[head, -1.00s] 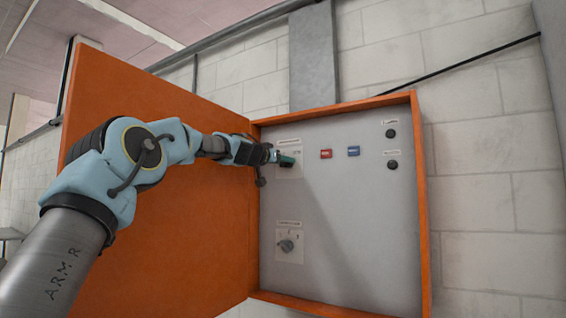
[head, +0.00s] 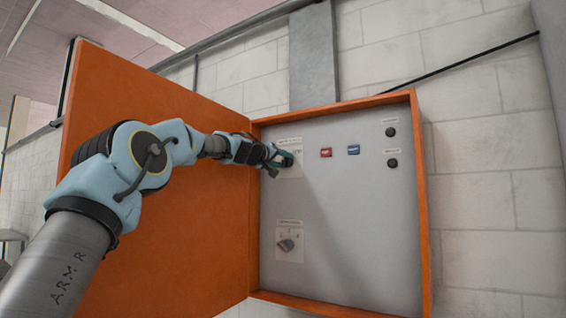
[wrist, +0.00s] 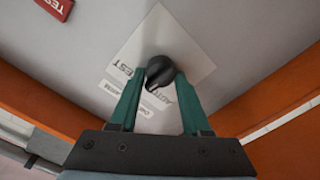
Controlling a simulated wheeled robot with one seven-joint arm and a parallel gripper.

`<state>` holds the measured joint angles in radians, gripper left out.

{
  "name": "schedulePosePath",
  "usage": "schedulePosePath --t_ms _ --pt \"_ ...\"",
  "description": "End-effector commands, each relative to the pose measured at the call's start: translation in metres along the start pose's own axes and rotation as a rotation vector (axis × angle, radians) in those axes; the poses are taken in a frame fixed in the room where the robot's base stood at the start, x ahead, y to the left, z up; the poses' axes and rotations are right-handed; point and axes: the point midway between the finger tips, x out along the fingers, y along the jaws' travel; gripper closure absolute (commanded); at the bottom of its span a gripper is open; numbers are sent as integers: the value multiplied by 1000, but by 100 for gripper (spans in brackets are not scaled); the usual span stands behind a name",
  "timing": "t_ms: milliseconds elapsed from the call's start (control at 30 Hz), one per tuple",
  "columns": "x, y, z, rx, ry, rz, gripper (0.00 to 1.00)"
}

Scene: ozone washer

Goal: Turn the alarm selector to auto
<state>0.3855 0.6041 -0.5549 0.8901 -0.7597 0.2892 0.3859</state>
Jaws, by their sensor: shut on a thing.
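The selector (wrist: 160,72) is a round black knob on a white label plate, on the grey panel. My gripper (wrist: 159,74) is shut on the knob, with one green finger on each side. Which mark the knob points to is not clear.
An orange cabinet frame (head: 422,200) surrounds the panel, with its door (head: 160,220) open at left. A second selector (head: 286,245) is lower left. A red label (head: 326,153), a blue label (head: 353,150) and two black knobs, upper (head: 390,132) and lower (head: 392,163), are to the right.

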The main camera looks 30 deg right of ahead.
Motion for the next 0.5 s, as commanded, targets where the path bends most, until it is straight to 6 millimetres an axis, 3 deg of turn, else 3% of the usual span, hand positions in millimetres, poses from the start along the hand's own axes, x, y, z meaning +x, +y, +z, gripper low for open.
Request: schedulePosePath --t_ms 500 --pt "0 -4 0 -490 0 -3 100"
